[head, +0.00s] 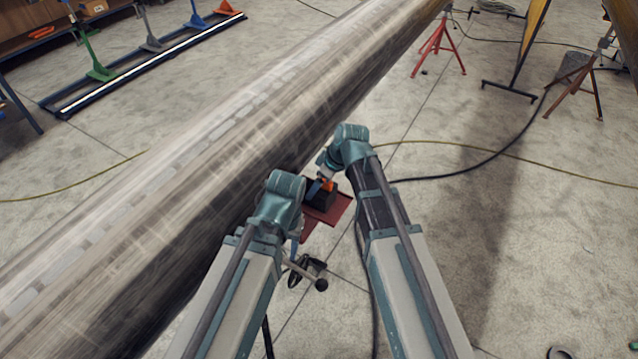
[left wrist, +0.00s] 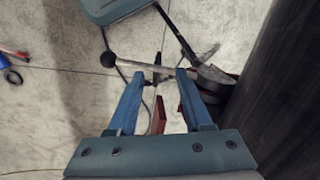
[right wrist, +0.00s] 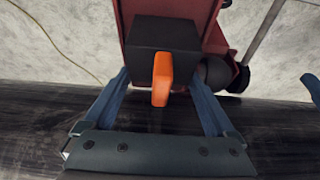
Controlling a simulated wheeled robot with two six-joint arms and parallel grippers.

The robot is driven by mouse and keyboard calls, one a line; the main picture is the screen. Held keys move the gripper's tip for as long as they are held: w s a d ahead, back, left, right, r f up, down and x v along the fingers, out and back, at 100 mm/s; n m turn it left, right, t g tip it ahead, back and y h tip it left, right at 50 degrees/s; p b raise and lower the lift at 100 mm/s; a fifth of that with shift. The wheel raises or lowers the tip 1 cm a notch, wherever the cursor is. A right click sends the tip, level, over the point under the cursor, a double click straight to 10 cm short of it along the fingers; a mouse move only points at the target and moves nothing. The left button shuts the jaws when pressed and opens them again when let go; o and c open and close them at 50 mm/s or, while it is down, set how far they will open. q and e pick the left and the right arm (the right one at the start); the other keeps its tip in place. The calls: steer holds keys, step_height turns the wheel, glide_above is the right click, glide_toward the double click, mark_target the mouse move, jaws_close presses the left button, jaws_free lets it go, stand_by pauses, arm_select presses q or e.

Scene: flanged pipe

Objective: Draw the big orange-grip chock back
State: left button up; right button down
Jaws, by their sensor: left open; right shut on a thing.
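The big chock is a black block (head: 319,198) with an orange grip (right wrist: 162,78), on a dark red support (head: 336,209) beside the large pipe (head: 190,150). My right gripper (right wrist: 160,85) has its blue fingers on either side of the black block (right wrist: 165,36) and is shut on it, the orange grip standing between them. My left gripper (left wrist: 157,76) is open and empty. A pale bar handle (left wrist: 150,67) with a dark ball end crosses just beyond its fingertips; I cannot tell whether they touch. In the head view my left gripper (head: 296,246) is partly hidden by its wrist.
The pipe runs diagonally close beside both grippers. A red stand (head: 438,45) is at the top, and another stand (head: 580,85) is at the right. A dark cable (head: 470,165) and a yellow hose (head: 520,155) lie on the floor. Open floor lies to the right.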

steer(key=shift+f, duration=0.25)
stand_by(0.3)
steer(key=shift+r, duration=0.15)
stand_by(0.6)
jaws_free()
steer(key=shift+r, duration=0.15)
steer(key=shift+r+p, duration=3.4)
steer(key=shift+s+f, duration=0.1)
